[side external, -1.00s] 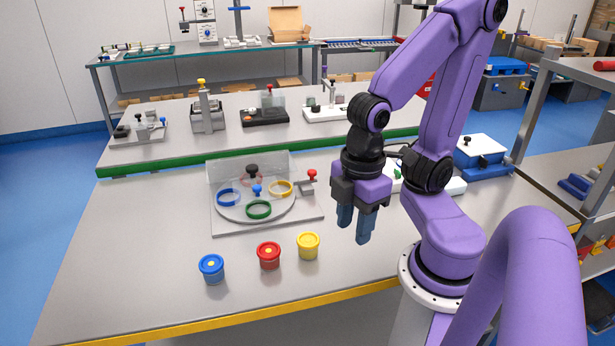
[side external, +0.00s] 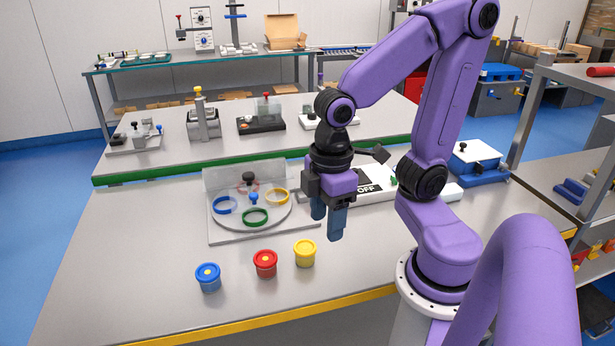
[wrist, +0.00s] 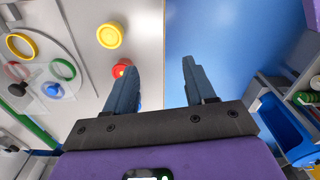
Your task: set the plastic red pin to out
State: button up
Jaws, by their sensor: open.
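The red pin is hidden in the side external view behind my gripper (side external: 327,218), and I cannot make it out in the wrist view. The fixture it belongs to is a grey base plate (side external: 222,236) with a clear upright panel and a round disc carrying coloured rings, a blue knob (side external: 254,198) and a black knob (side external: 248,177). My gripper is open and empty, fingers pointing down, above the table at the fixture's right edge in that picture. In the wrist view, the open fingers (wrist: 160,75) have nothing between them.
Blue (side external: 208,279), red (side external: 265,265) and yellow (side external: 305,255) lidded tubs stand in front of the fixture. A white device marked OFF (side external: 370,190) lies behind my gripper. The table's front left is clear.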

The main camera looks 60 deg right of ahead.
jog(key=w+d+r+m, duration=0.1)
jog(key=w+d+m, duration=0.2)
jog(key=w+d, duration=0.35)
jog(key=w+d+r+m, duration=0.2)
jog(key=w+d+m, duration=0.1)
jog(key=w, duration=0.6)
jog(key=w+d+m, duration=0.2)
jog(key=d+m, duration=0.1)
jog(key=d, duration=0.7)
jog(key=w+d+m, duration=0.2)
jog(key=d, duration=0.8)
notch_tip(320, 180, down, 16)
jog(key=shift+w+f, duration=0.15)
jog(key=shift+f, duration=0.05)
